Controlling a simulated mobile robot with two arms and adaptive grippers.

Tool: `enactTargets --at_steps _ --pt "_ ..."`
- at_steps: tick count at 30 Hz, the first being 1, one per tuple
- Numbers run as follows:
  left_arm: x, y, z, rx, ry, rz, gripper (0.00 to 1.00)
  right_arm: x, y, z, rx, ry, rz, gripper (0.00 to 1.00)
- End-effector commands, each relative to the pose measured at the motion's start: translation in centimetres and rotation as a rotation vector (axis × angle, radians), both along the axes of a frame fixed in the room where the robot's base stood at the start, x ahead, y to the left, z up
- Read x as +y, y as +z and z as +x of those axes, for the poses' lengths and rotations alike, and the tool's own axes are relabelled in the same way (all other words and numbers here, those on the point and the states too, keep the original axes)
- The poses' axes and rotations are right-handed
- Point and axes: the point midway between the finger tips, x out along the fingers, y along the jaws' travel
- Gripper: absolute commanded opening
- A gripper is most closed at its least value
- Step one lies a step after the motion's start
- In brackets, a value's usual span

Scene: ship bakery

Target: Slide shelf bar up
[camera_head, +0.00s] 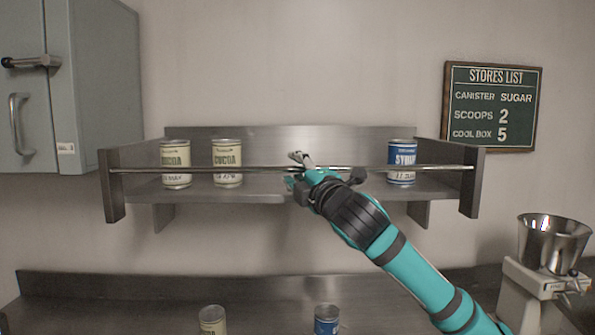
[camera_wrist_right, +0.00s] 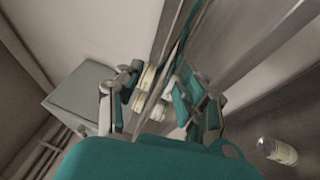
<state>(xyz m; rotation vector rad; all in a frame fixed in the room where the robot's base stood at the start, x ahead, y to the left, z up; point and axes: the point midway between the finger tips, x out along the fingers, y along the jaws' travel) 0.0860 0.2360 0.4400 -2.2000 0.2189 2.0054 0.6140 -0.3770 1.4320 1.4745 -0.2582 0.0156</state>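The shelf bar (camera_head: 260,169) is a thin metal rod across the front of the wall shelf (camera_head: 115,185), between its two side panels. It runs level, in front of the cans and above the shelf board. My right gripper (camera_head: 300,168) is at the middle of the bar, its fingers close to it. In the right wrist view my right gripper (camera_wrist_right: 160,100) has its fingers spread apart. Metal edges and pale cans show between and beyond the fingers. I cannot tell whether the fingers touch the bar. My left gripper is not in view.
Two cocoa cans (camera_head: 176,165) (camera_head: 227,164) and a blue syrup can (camera_head: 402,163) stand on the shelf. A grey cabinet (camera_head: 95,90) hangs at left. Below is a counter (camera_head: 120,305) with two cans and a scale with a metal bowl (camera_head: 553,242). A stores list board (camera_head: 491,105) hangs at right.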

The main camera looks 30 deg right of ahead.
Motion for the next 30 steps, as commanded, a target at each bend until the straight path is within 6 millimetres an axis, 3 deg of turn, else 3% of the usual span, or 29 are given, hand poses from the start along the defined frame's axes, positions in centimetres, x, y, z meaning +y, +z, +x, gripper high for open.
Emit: enactTargets --at_steps 7,18,24,30 --pt "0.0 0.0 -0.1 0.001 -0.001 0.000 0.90 0.3 -0.5 -2.0 0.001 -0.001 -0.004 0.38" --pt "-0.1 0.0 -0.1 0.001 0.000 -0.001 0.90 1.4 -2.0 -9.5 0.004 -0.002 -0.004 0.38" --pt "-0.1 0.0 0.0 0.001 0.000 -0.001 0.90 1.6 -2.2 -11.2 0.002 -0.001 -0.001 0.38" --pt "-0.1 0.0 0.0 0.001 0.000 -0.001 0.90 1.8 -2.2 -11.7 0.001 0.000 0.000 0.38"
